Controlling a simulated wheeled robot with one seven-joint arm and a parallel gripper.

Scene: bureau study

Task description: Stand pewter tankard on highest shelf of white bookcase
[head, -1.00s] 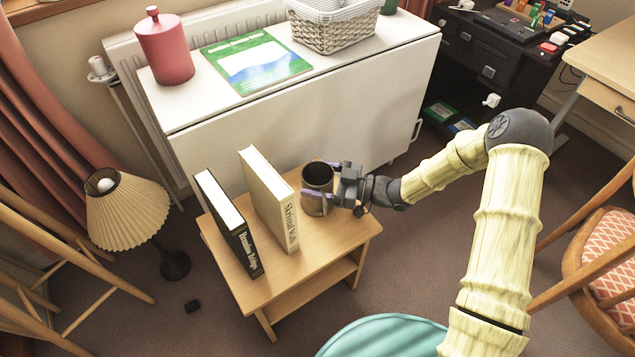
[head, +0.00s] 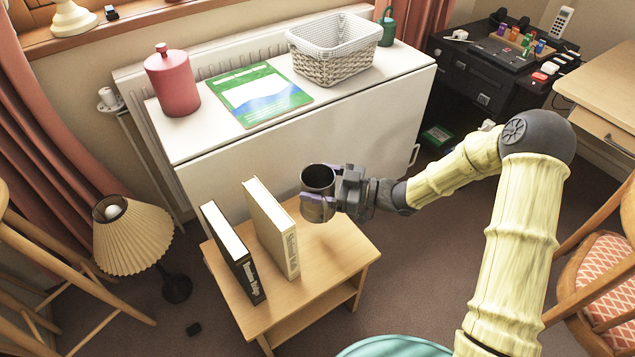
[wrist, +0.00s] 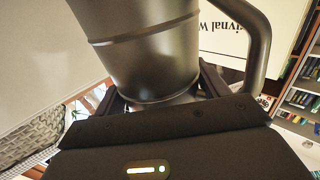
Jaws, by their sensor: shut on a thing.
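The pewter tankard (head: 318,180) is a dark grey metal mug, held upright with its open mouth facing up. My gripper (head: 325,197) is shut around its body from the right side, above the small wooden side table (head: 335,262). In the wrist view the tankard (wrist: 145,50) fills the upper middle between the fingers, with its handle on the right. The tankard's base appears clear of the table top. The white bookcase is not recognisable in the head view; shelves of books (wrist: 302,95) show at the right edge of the wrist view.
Two upright books, one black (head: 232,250) and one cream (head: 272,227), stand left of the tankard on the side table. Behind is a white drop-leaf table (head: 300,135) with a red canister (head: 172,84) and a wicker basket (head: 335,62). A lamp (head: 132,237) stands left.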

